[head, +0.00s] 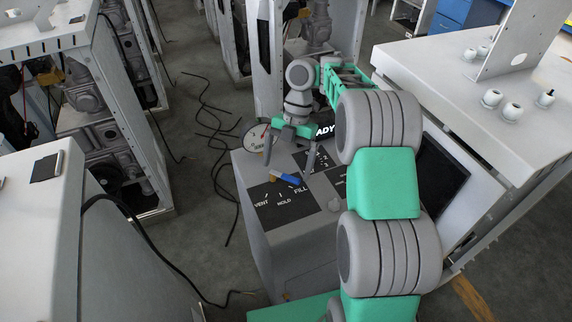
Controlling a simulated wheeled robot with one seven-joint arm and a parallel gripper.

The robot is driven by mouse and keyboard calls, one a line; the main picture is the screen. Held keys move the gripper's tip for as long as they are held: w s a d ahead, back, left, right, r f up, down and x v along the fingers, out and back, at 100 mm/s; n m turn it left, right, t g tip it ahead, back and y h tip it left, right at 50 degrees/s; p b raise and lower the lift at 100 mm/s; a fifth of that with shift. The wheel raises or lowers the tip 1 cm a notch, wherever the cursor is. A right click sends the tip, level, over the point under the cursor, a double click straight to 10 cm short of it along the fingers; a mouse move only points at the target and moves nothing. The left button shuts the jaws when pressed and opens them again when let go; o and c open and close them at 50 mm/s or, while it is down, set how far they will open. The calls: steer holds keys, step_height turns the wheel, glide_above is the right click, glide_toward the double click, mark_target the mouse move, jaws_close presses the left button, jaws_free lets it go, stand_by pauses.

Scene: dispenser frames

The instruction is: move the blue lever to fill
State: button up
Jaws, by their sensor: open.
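The blue lever (286,177) sits on the black label plate (278,212) marked VENT, HOLD and FILL, on top of a grey cabinet. The lever lies near the upper edge of the plate, tilted slightly, with a small yellowish tip at its left end. The exact mark it points to is hard to tell. My gripper (289,158) is open above and just behind the lever, its two fingers pointing down and spread apart. It appears empty and apart from the lever. My green and grey arm covers the right part of the cabinet top.
A round white gauge (257,138) stands at the cabinet's back left, close to my gripper. A second black label (313,159) lies behind the lever. A dark screen (441,178) is right of my arm. Black cables (212,130) lie on the floor at left.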

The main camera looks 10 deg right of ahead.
steer(key=p+v, duration=0.5)
steer(key=v, duration=0.1)
steer(key=shift+r+p, duration=0.4)
steer(key=shift+w+d, duration=0.1)
step_height(320, 180, up, 6)
steer(key=m+t, duration=0.1)
steer(key=m, duration=0.5)
glide_above(280, 172)
steer(key=s+a+r+m+t, duration=0.25)
steer(key=s+r+m, duration=0.2)
steer(key=m, duration=0.25)
steer(key=s+d+f+m+t+h, duration=0.2)
steer(key=s+d+m+t, duration=0.2)
steer(key=s+m, duration=0.7)
steer(key=d+m, duration=0.2)
steer(key=m, duration=0.2)
steer(key=shift+s+h, duration=0.3)
steer(key=shift+h, duration=0.1)
